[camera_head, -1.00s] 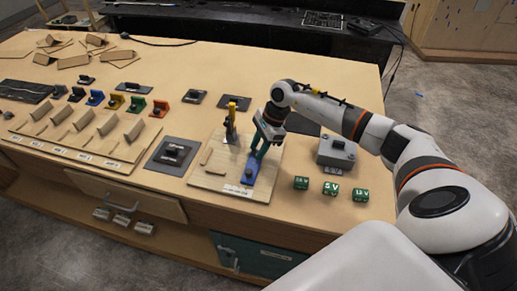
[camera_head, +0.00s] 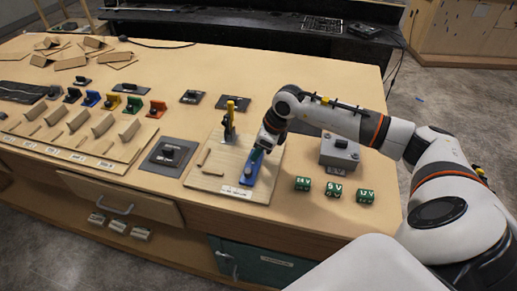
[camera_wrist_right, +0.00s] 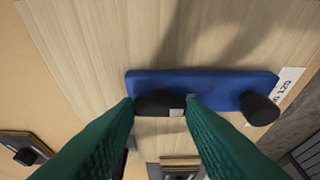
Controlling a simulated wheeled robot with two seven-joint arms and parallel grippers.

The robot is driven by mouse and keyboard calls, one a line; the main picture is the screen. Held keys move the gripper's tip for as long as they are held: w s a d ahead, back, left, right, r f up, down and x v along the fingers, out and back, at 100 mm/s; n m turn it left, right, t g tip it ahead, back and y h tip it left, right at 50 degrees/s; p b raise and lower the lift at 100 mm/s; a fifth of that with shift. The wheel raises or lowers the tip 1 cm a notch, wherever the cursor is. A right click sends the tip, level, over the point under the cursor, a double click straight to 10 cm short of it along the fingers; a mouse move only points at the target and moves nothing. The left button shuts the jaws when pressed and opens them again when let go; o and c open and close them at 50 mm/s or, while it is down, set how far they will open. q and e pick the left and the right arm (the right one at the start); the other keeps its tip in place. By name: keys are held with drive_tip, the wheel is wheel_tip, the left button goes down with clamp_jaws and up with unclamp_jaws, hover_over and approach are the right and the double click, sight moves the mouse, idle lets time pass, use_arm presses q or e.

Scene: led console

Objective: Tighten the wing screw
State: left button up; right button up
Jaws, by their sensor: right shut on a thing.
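A blue bar (camera_head: 246,177) lies on a light wooden board (camera_head: 207,180) near the table's front edge. In the right wrist view the blue bar (camera_wrist_right: 205,82) carries a black wing screw (camera_wrist_right: 157,103) with a small light grey patch, and a round black knob (camera_wrist_right: 259,109) near its right end. My right gripper (camera_head: 257,153) reaches down to the bar; its green fingers (camera_wrist_right: 160,108) are shut on the wing screw. In the head view the fingers hide most of the screw. My left gripper is out of view.
A clamp with a yellow handle (camera_head: 230,118) stands upright on the board, left of my gripper. A grey box (camera_head: 340,150) and green voltage blocks (camera_head: 333,189) sit to the right. A dark plate with a black handle (camera_head: 167,155) lies to the left.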

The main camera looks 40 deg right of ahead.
drive_tip(key=shift+w+r, duration=0.1)
drive_tip(key=shift+r, duration=0.05)
drive_tip(key=o, duration=1)
drive_tip(key=shift+s+d+r, duration=0.15)
drive_tip(key=shift+s+r, duration=0.05)
drive_tip(key=shift+r, duration=0.05)
drive_tip(key=b+v, duration=0.4)
drive_tip(key=v, duration=0.7)
drive_tip(key=shift+r, duration=0.2)
